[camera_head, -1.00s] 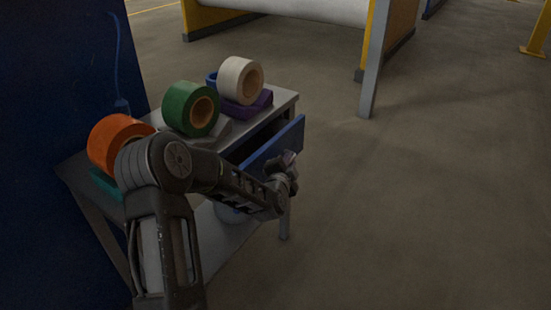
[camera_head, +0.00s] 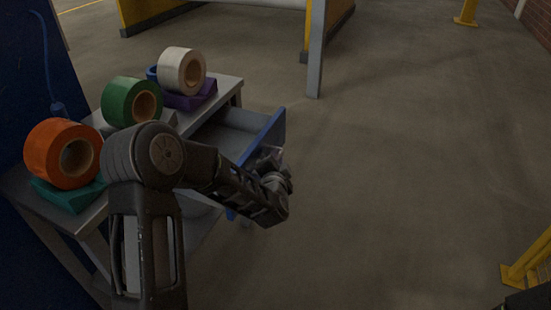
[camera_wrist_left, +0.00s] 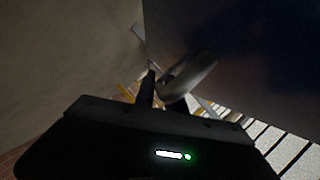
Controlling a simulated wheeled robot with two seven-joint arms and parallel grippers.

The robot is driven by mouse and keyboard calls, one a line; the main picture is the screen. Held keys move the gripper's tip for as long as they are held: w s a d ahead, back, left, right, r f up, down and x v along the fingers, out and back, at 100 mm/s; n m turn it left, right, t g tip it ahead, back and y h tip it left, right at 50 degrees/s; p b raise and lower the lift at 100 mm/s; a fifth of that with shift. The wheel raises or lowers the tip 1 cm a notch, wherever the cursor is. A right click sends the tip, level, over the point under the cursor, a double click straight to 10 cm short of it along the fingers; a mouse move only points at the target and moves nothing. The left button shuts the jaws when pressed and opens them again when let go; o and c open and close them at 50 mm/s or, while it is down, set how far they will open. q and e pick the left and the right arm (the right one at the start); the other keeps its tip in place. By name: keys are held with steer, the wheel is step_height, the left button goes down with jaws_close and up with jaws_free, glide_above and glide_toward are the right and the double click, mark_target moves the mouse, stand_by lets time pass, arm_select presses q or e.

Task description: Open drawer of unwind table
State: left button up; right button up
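The unwind table (camera_head: 225,88) is a grey table at the left. Its drawer has a blue front (camera_head: 268,125) and is pulled well out, so the grey inside (camera_head: 225,132) shows. My left arm reaches across in front of the table, and my left gripper (camera_head: 270,162) is at the outer face of the drawer front. In the left wrist view, the dark fingers (camera_wrist_left: 160,90) are at a curved grey handle (camera_wrist_left: 192,76) and seem closed around it; the view is dark. My right gripper is not in view.
Orange (camera_head: 45,145), green (camera_head: 118,100) and white (camera_head: 173,66) tape rolls stand on coloured blocks on the tabletop. A grey post (camera_head: 315,50) stands behind. A yellow frame (camera_head: 530,258) shows at the lower right.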

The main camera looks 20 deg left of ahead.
arm_select(q)
steer(key=o, duration=0.3)
steer(key=shift+o, duration=0.2)
steer(key=v, duration=0.7)
steer(key=shift+s+p, duration=0.35)
steer(key=shift+p, duration=0.05)
steer(key=shift+s+d, duration=0.1)
